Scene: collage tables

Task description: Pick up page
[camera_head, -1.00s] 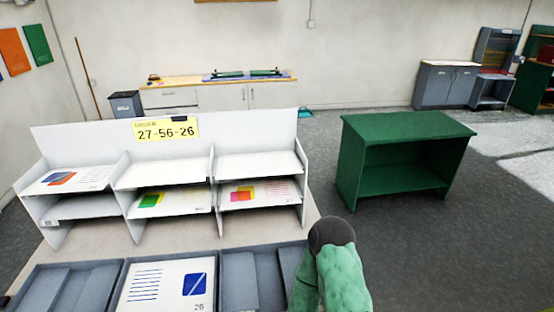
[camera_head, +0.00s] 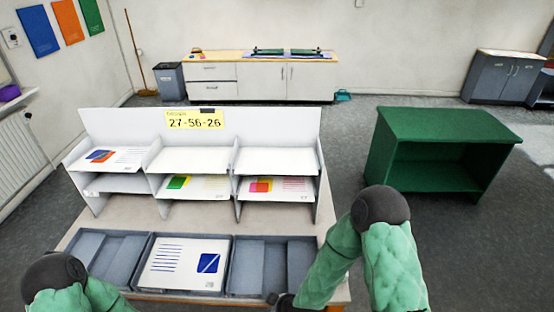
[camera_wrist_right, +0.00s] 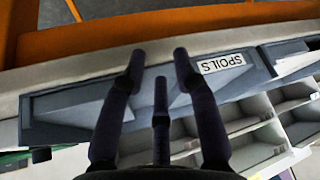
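One page (camera_head: 185,264) with blue lines and a blue square lies in the middle grey tray (camera_head: 152,290). Three more pages lie on the white shelf rack (camera_head: 228,205): one with blue and orange patches (camera_head: 122,158) on the upper left shelf, one with green and yellow (camera_head: 205,187) on the lower middle, one with pink and yellow (camera_head: 290,190) on the lower right. My right gripper (camera_wrist_right: 160,62) has its fingers spread with nothing between them, over a grey tray edge with a "SPOILS" label (camera_wrist_right: 222,63). My left gripper is out of view; only my left arm shows.
A yellow sign (camera_head: 195,120) reading 27-56-26 is on the rack's back panel. The left tray (camera_head: 98,255) and right tray (camera_head: 258,268) hold no visible page. A green shelf unit (camera_head: 445,125) stands right of the table, with open floor between.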

